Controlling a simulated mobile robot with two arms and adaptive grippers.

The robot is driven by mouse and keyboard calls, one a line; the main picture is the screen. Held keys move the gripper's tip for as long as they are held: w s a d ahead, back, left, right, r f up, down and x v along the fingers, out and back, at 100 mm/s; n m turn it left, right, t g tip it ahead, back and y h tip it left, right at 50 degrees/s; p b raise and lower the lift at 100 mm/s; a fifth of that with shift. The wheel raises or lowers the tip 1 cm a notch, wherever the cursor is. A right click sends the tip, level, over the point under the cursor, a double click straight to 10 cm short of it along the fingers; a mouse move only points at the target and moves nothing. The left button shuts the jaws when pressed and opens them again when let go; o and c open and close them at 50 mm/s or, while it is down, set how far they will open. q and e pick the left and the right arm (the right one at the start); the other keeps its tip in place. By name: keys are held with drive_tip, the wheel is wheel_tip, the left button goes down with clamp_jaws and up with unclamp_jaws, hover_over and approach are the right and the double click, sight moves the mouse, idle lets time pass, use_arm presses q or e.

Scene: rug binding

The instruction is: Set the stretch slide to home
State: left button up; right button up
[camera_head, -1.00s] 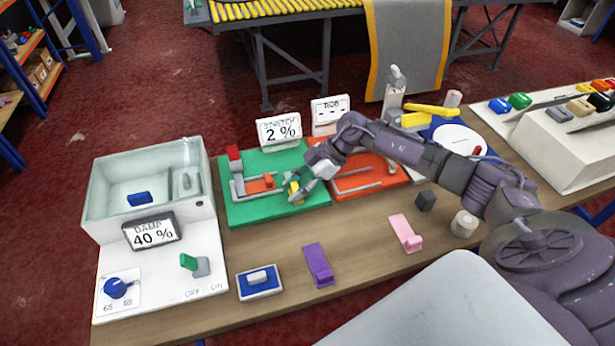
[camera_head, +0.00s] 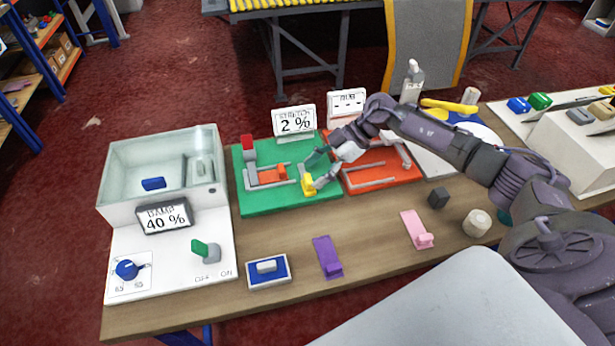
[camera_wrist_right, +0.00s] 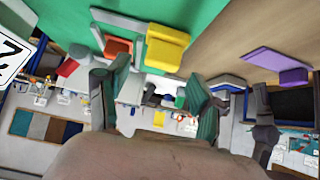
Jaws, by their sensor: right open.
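The green stretch board (camera_head: 262,201) stands on the bench, with a sign (camera_head: 295,121) reading 2 %. On it are a red block (camera_head: 248,148) at the left, a grey rail (camera_head: 268,184) with an orange block (camera_head: 274,173), and a yellow block (camera_head: 308,185) at the rail's right end. I cannot tell which block is the stretch slide's handle. My right gripper (camera_head: 321,168) is open close to the yellow block, its fingers apart. In the wrist view, the yellow block (camera_wrist_right: 167,47) and orange block (camera_wrist_right: 119,47) lie beyond the fingertips. My left gripper is not in view.
An orange board (camera_head: 385,180) with grey rails adjoins on the right, partly under my right arm. A white damp unit (camera_head: 213,268) reading 40 % stands left. Purple (camera_head: 327,257) and pink (camera_head: 416,228) pieces and a blue-white block (camera_head: 268,270) lie along the front.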

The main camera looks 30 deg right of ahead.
drive_tip(key=v, duration=0.8)
drive_tip(key=shift+s, duration=0.1)
